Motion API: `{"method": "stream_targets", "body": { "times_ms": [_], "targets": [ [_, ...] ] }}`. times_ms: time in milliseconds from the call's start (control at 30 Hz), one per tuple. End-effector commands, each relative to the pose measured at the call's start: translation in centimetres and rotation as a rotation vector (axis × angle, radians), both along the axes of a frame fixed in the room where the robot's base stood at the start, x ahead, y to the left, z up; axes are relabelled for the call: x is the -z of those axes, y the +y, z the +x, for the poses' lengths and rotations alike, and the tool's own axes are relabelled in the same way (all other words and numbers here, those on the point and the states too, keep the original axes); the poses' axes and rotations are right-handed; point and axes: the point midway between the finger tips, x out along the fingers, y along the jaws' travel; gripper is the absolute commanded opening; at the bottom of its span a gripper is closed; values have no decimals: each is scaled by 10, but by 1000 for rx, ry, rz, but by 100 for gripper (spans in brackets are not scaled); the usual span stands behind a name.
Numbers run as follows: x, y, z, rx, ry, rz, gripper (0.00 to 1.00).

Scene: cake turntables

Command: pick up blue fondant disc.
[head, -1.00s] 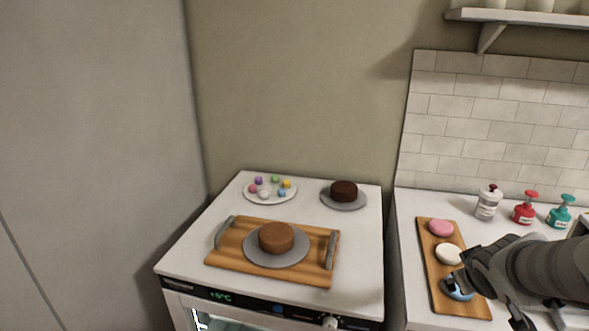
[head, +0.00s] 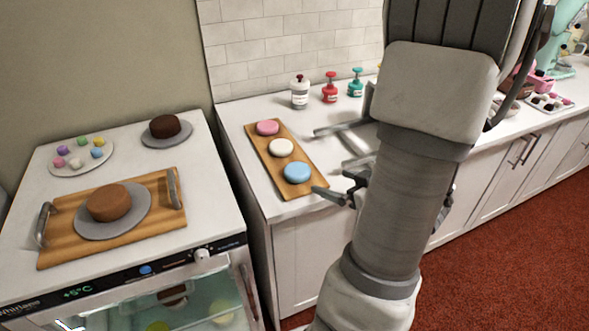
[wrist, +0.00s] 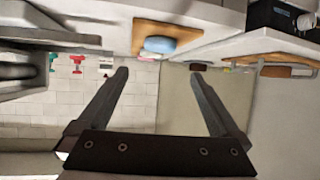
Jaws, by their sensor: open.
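The blue fondant disc (head: 297,173) lies at the near end of a wooden board (head: 309,189) on the white counter. A white disc (head: 281,147) and a pink disc (head: 267,127) lie behind it. My gripper (head: 337,185) is just right of the blue disc in the head view, open, with nothing held. In the wrist view, which looks upside down, the blue disc (wrist: 160,45) appears ahead, between the spread fingers (wrist: 160,72) in the picture. It looks apart from both fingers.
A cutting board with handles (head: 168,206) bears a brown cake on a grey turntable, on the white appliance at left. A dark cake (head: 164,126) and a plate (head: 62,167) of coloured balls stand behind. Pump bottles (head: 329,88) line the tiled wall.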

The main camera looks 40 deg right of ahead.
Motion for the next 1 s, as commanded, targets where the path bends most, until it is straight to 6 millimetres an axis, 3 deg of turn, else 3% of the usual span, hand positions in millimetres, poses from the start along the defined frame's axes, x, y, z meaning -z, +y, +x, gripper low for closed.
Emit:
{"method": "stream_targets", "body": {
  "times_ms": [333,667,1000],
  "targets": [
    [34,-2,69,-4,0,-1,100],
    [46,-3,95,-3,1,-2,100],
    [64,-4,133,-1,1,-3,100]
  ]
}}
